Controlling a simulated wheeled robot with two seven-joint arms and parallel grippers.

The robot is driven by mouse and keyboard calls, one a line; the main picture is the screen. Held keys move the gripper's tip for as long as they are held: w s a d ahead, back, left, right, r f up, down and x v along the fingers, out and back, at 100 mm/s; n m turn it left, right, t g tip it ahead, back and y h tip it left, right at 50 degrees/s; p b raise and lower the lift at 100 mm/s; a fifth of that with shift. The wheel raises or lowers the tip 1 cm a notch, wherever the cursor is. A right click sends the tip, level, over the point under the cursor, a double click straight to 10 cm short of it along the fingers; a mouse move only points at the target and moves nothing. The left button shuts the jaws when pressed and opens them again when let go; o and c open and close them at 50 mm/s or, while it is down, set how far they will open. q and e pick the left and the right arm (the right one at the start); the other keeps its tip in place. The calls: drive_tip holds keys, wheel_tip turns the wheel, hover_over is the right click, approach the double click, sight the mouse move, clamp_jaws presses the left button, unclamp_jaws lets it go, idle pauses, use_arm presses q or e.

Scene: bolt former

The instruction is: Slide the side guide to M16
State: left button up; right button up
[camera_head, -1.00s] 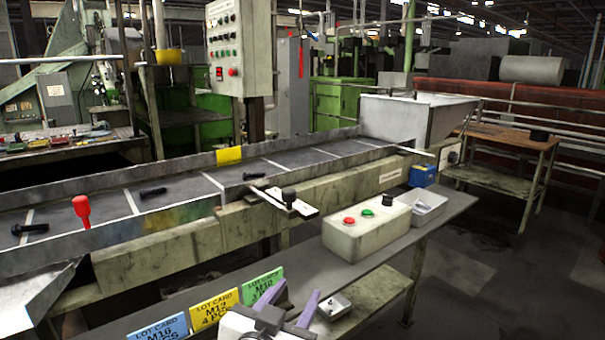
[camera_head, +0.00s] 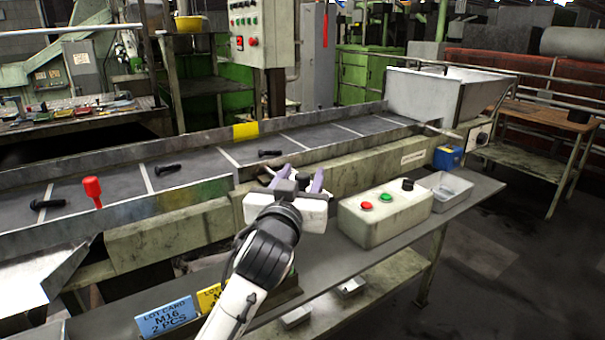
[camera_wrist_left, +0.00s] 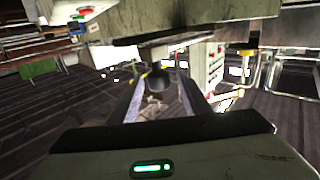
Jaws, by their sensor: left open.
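The side guide's dark knob (camera_wrist_left: 158,82) shows between the fingers of my left gripper (camera_wrist_left: 160,90) in the left wrist view. The fingers are apart, and I cannot tell whether either touches the knob. In the head view, my left gripper (camera_head: 298,177) is at the front side of the conveyor (camera_head: 190,222). My right gripper is not in view.
Dark bolts (camera_head: 167,169) lie spaced along the conveyor bed. A button box (camera_head: 385,214) and a grey tray (camera_head: 446,191) sit on the bench right of my gripper. A yellow lot card (camera_head: 209,297) is partly behind my arm.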

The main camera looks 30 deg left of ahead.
use_arm(q)
drive_tip(key=shift+w, duration=0.15)
drive_tip(key=shift+c, duration=0.6)
clamp_jaws()
drive_tip(key=a, duration=0.1)
drive_tip(key=w+a, duration=0.1)
drive_tip(key=a+p, duration=0.1)
drive_tip(key=a, duration=0.1)
drive_tip(key=shift+w, duration=0.3)
drive_tip(key=shift+o, duration=0.6)
unclamp_jaws()
drive_tip(key=shift+d, duration=0.1)
drive_tip(key=b+v, duration=0.1)
drive_tip(key=v, duration=0.9)
drive_tip(key=shift+s, duration=0.2)
